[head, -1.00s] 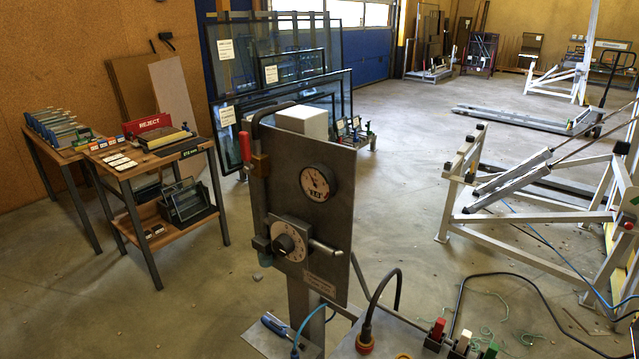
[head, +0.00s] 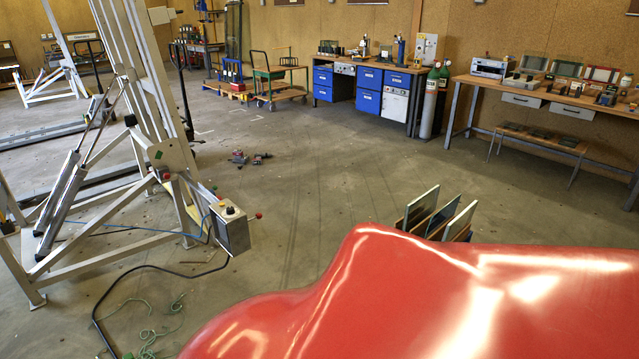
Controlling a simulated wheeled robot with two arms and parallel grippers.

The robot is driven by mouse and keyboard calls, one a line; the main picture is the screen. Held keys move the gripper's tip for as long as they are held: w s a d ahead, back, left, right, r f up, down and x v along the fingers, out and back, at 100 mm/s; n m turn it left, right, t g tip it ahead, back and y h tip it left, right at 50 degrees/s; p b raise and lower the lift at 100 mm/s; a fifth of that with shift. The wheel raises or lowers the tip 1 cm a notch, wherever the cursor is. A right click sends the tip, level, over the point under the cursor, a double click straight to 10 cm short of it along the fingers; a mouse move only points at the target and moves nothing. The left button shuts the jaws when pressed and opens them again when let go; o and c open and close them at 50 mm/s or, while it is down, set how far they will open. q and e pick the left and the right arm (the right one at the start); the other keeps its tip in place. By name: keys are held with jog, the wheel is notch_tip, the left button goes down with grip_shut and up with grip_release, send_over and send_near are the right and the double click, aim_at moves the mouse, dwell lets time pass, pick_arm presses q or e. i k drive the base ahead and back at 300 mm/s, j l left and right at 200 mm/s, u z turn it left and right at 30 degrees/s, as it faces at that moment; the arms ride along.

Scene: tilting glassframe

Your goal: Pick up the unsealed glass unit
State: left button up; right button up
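I cannot tell which, if any, is the unsealed glass unit; the edges are too small to judge. Neither of my grippers is in view.
A workbench with blue drawers (head: 370,92) stands at the back wall beside gas cylinders (head: 430,102). A green cart (head: 279,73) is left of it. A white tilting frame (head: 110,205) with a control box (head: 231,228) and a black cable fill the left.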

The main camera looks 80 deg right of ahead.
aim_at(417, 210)
jog(key=z, duration=3.4)
jog(key=i+j+z, duration=0.1)
jog(key=i, duration=0.15)
